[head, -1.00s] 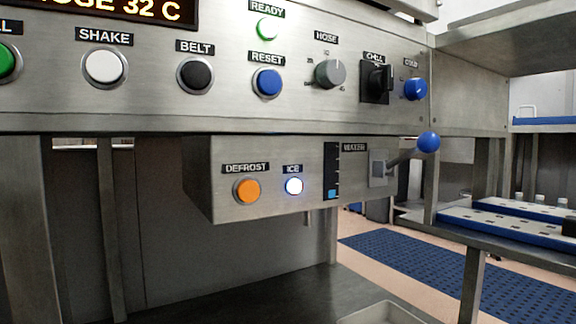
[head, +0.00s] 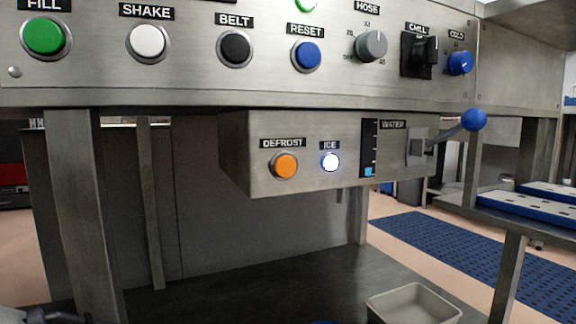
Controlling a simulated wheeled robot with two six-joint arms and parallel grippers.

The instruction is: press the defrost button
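The orange defrost button (head: 285,165) sits on the front of a small metal box (head: 310,184) below the main panel, under a DEFROST label (head: 283,143). The lit white ICE light (head: 330,162) is just to its right. Nothing touches or covers the button. A dark piece of my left arm shows at the bottom left corner, far from the button. No gripper fingertips show for either arm.
A lever with a blue ball (head: 473,119) sticks out at the box's right. Above are fill (head: 45,37), shake, belt and reset (head: 305,56) buttons. A grey tray (head: 414,304) stands on the dark surface below. The space before the box is clear.

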